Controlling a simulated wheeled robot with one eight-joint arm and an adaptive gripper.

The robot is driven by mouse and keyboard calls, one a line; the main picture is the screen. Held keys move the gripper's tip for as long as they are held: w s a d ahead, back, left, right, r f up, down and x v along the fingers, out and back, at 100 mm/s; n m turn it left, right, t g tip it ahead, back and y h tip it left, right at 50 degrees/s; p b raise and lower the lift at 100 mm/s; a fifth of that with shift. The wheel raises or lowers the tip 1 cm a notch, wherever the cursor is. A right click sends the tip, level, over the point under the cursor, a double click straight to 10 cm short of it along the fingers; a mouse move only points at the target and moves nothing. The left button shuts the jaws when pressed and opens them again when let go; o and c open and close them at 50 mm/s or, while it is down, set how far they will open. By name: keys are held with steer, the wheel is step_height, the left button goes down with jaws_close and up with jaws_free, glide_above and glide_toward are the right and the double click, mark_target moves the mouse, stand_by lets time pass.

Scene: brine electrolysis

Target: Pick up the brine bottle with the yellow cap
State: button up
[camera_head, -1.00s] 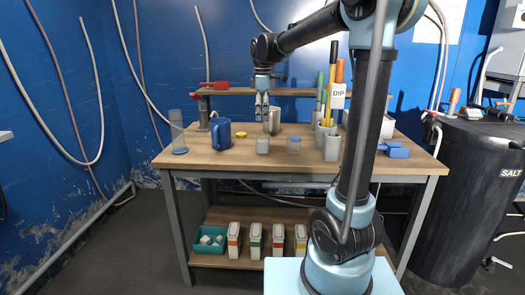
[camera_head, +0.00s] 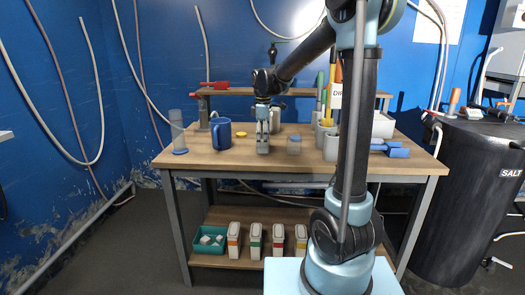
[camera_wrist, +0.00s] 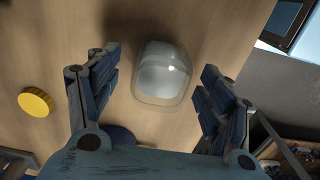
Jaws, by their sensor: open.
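A small clear squarish jar (camera_head: 263,147) with pale contents stands near the table's front, and it shows between my fingers in the wrist view (camera_wrist: 162,78). No cap shows on it. A loose yellow cap (camera_head: 240,134) lies on the table to its left; it also shows in the wrist view (camera_wrist: 35,102). My gripper (camera_head: 263,133) points down just over the jar, and in the wrist view (camera_wrist: 157,65) its open fingers stand on either side with gaps. I cannot tell how low the fingertips reach. A second small jar (camera_head: 293,145) with a bluish top stands to the right.
A blue mug (camera_head: 221,133) stands close to the left of my gripper. A metal cup (camera_head: 275,121) is behind, and grey holders with colored-handled tools (camera_head: 326,110) are to the right. The wooden table's front edge (camera_head: 240,172) is nearby.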

steer(key=shift+f, duration=0.1)
steer(key=c, duration=1.3)
